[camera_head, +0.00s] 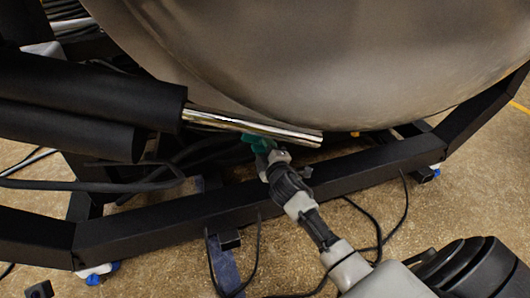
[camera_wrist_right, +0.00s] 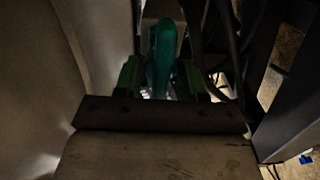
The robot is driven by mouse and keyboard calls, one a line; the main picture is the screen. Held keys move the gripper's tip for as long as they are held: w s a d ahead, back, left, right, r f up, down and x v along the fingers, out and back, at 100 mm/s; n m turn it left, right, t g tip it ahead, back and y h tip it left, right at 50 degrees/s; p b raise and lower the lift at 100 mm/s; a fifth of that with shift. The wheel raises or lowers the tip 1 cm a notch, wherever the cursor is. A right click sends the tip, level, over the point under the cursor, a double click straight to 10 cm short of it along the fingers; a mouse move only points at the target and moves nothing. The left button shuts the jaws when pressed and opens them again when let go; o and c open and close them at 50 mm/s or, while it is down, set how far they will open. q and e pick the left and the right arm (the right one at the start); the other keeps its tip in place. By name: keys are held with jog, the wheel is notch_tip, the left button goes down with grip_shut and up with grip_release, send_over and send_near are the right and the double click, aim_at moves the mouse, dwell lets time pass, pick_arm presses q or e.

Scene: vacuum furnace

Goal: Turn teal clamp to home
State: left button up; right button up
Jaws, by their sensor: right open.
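The teal clamp (camera_head: 257,142) sits under the polished metal rod, below the big rounded vessel. In the right wrist view the teal clamp (camera_wrist_right: 165,48) stands upright as a rounded handle, with its lower part between the jaws. My right gripper (camera_head: 276,158) reaches up to it from the lower right in the head view and partly covers it. In the wrist view the fingers of my right gripper (camera_wrist_right: 160,83) are open, one on each side of the clamp. I cannot tell whether they touch it. My left gripper is not in view.
The grey vessel (camera_head: 330,55) fills the space above. A polished rod (camera_head: 250,126) comes out of a black cylinder (camera_head: 90,90) close over the gripper. A black frame beam (camera_head: 200,208) and loose cables (camera_head: 378,225) lie below. Bare floor shows at right.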

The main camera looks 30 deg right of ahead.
jog(key=shift+w, duration=0.2)
jog(key=shift+c, duration=0.3)
grip_shut()
